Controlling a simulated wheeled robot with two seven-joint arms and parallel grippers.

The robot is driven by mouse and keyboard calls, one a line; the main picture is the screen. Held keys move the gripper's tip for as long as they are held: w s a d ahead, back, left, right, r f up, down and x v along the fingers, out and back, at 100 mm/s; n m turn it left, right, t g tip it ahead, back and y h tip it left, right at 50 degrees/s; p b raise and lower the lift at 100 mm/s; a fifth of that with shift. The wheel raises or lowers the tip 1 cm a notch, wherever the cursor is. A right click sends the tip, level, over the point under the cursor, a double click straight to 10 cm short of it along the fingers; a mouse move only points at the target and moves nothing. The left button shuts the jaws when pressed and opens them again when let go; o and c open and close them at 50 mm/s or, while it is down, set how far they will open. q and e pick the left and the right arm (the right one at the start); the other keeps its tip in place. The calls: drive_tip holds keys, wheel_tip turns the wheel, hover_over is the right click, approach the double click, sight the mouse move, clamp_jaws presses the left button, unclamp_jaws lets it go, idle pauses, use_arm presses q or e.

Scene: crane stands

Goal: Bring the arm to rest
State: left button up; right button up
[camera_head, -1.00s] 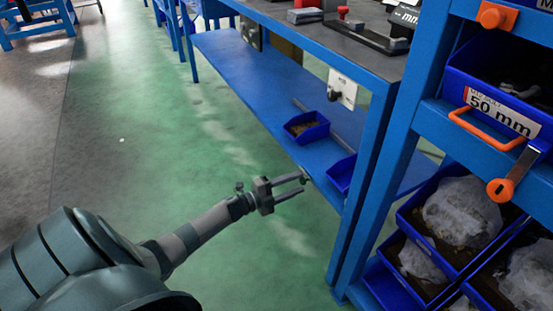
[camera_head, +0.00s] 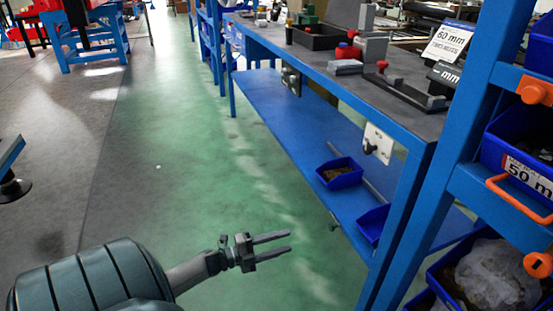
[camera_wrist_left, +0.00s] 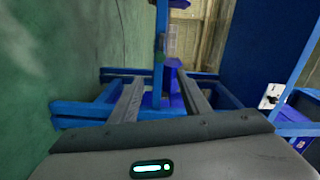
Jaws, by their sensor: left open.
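My left gripper (camera_head: 289,243) is low over the green floor, left of the blue workbench, its two fingers apart and nothing between them. In the left wrist view its fingers (camera_wrist_left: 160,92) reach forward, apart and empty, with blue frame parts beyond them. My left arm (camera_head: 195,270) comes in from the bottom left. My right gripper is not in view.
A blue workbench (camera_head: 300,117) with a lower shelf runs along the right of the aisle. Blue bins (camera_head: 340,173) stand on that shelf. A blue rack (camera_head: 450,150) with bins is at the far right. The green floor (camera_head: 190,170) left of the bench is clear.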

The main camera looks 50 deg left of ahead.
use_arm(q)
drive_tip(key=shift+v, duration=0.75)
